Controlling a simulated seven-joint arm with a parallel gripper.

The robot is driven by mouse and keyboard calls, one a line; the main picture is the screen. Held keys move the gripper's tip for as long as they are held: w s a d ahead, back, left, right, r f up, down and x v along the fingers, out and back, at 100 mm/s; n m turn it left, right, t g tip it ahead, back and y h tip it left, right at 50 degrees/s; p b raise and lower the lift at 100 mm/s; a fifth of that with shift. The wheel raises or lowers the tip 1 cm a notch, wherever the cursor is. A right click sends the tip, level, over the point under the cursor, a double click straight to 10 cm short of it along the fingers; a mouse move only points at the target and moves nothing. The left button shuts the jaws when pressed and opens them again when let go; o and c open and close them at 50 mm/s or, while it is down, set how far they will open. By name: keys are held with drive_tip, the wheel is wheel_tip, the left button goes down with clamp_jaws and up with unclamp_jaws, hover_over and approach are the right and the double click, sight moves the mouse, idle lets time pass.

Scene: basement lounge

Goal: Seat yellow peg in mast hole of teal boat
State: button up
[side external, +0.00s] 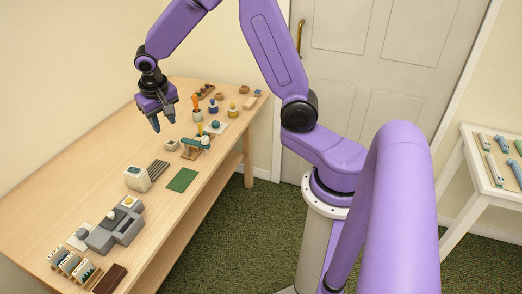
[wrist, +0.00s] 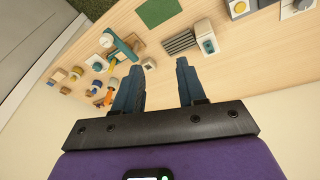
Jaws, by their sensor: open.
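My gripper (side external: 163,121) is open and empty, held above the back part of the long wooden table. In the wrist view its two blue fingers (wrist: 165,64) are spread with nothing between them. A yellow peg (side external: 200,129) stands upright beside a teal piece (side external: 205,140), to the right of my gripper in the side view. The yellow peg (wrist: 112,65) and teal piece (wrist: 122,47) also show left of the fingers in the wrist view. The teal piece may be the boat; its shape and any mast hole are too small to tell. Whether the peg touches it is unclear.
An orange peg (side external: 196,101) stands close behind, among several small coloured pieces. A white box (side external: 137,179), a grey slatted piece (side external: 158,169) and a green mat (side external: 182,180) lie nearer. A grey block set (side external: 115,230) is at the front. Bare table (side external: 75,180) lies left.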

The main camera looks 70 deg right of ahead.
drive_tip(key=s+a+r+n+y, duration=0.1)
drive_tip(key=s+a+r+n, duration=0.1)
drive_tip(key=s+a+n, duration=0.35)
drive_tip(key=s+a+r+n, duration=0.1)
drive_tip(key=s+a+n, duration=0.2)
drive_tip(key=s, duration=0.6)
drive_tip(key=s+r+n+g+y, duration=0.1)
drive_tip(key=s+n, duration=0.7)
drive_tip(key=s, duration=0.9)
drive_tip(key=shift+s+d+g+y, duration=0.2)
drive_tip(key=shift+d+g+y, duration=0.1)
drive_tip(key=shift+g, duration=0.1)
drive_tip(key=shift+r+n, duration=0.1)
drive_tip(key=shift+n, duration=0.15)
